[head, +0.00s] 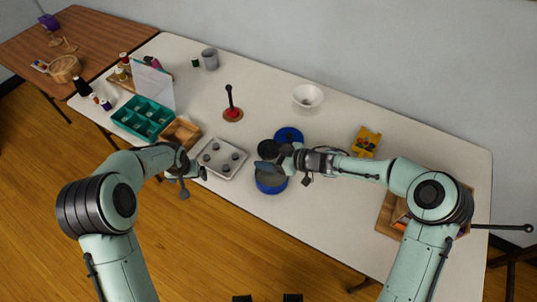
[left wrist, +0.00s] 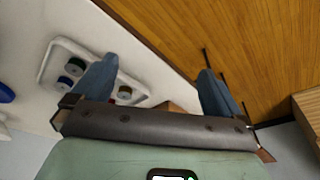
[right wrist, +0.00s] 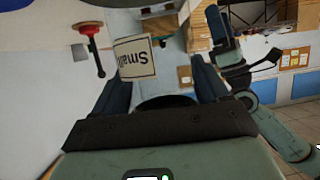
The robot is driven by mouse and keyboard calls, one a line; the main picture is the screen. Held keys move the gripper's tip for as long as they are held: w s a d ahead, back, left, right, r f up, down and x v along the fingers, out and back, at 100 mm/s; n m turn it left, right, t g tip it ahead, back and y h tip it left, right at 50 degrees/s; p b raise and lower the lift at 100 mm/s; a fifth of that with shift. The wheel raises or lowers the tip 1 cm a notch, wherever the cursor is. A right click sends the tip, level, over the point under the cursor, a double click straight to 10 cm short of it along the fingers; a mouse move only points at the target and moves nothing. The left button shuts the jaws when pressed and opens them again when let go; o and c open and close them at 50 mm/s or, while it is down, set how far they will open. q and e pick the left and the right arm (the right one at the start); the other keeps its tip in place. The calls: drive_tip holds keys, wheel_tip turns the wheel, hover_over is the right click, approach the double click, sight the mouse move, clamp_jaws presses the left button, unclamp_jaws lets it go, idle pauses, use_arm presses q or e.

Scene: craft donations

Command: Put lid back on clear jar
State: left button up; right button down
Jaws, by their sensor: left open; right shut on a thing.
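A round container with blue at its edge and a greyish middle (head: 271,184) stands near the table's front edge in the head view; it looks like the clear jar, partly covered by my right gripper. My right gripper (head: 268,158) points left just above and behind it. It is shut on a dark round thing, which looks like a black lid (head: 267,148); in the right wrist view a dark edge (right wrist: 166,102) shows between the fingers. My left gripper (head: 190,178) is open and empty at the table's front edge, left of the jar. Its spread fingers show in the left wrist view (left wrist: 150,80).
A blue round thing (head: 289,134) lies behind my right gripper. A light tray with several spools (head: 212,170) sits left of the jar. The centre back is clear.

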use_arm(q)
drive_tip(key=s+d+f+m+g+h, duration=0.15)
drive_tip(key=s+d+f, duration=0.25)
drive_tip(key=s+f, duration=1.15)
drive_tip(key=s+d+f+n+g+h, duration=0.1)
drive_tip(key=s+d, duration=0.3)
drive_tip(key=s, duration=0.5)
drive_tip(key=s+d+f+n+g+h, duration=0.1)
drive_tip(key=s+d+f+n, duration=0.2)
drive_tip(key=s, duration=0.6)
drive_tip(key=shift+d+f+h, duration=0.25)
drive_tip(key=shift+d+h, duration=0.1)
drive_tip(key=shift+d, duration=0.6)
drive_tip(key=shift+n, duration=0.25)
use_arm(e)
drive_tip(key=shift+r, duration=0.1)
